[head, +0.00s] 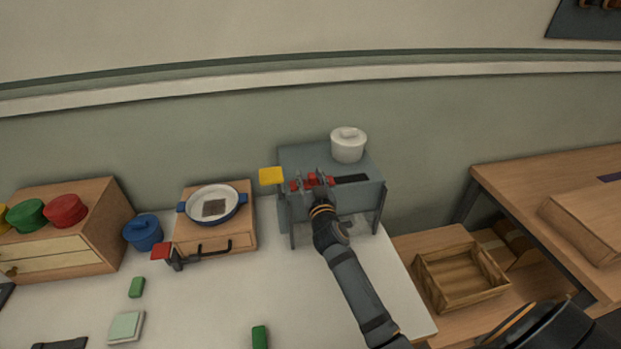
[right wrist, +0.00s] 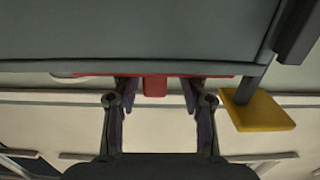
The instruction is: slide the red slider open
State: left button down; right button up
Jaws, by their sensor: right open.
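My right gripper (head: 318,184) is at the slider. In the right wrist view my right gripper (right wrist: 160,100) is open, with one finger on each side of the knob and a gap to each. The fingers hide part of the slider in the head view. My left gripper is not in view.
A yellow plate (head: 271,176) sticks out at the box's left. A blue-handled pan (head: 213,205) sits on a wooden block to the left. A wooden crate (head: 460,275) stands at the right.

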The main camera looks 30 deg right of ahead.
jog(key=v, duration=1.2)
jog(key=shift+a, duration=0.1)
